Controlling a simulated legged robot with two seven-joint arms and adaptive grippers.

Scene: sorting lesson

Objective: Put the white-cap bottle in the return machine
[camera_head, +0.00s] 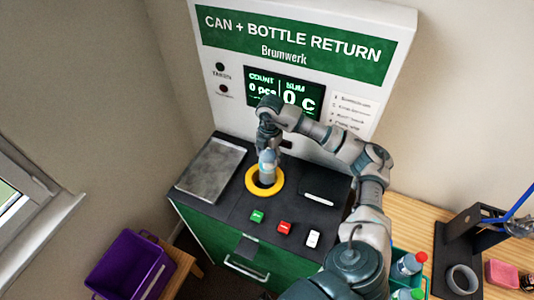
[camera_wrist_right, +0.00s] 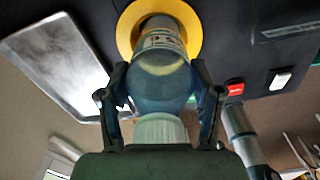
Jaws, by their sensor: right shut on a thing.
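My right gripper (camera_head: 267,143) is shut on a clear bluish bottle (camera_head: 267,161), over the black top of the return machine (camera_head: 215,180). In the right wrist view the bottle (camera_wrist_right: 160,75) has its white cap (camera_wrist_right: 161,128) towards my palm and its other end at the yellow ring (camera_wrist_right: 127,30). In the head view the yellow ring (camera_head: 265,192) surrounds the bottle's lower end. I cannot tell how far this end is inside the ring. The display (camera_head: 284,92) reads 0 pcs and 0 c. My left gripper is not in view.
A metal tray (camera_head: 211,168) lies left of the ring. Green (camera_head: 257,215), red (camera_head: 285,227) and white (camera_head: 314,238) buttons are in front. A purple bin (camera_head: 130,265) stands at lower left. A crate with a red-capped bottle (camera_head: 409,264) is at right, partly behind my arm.

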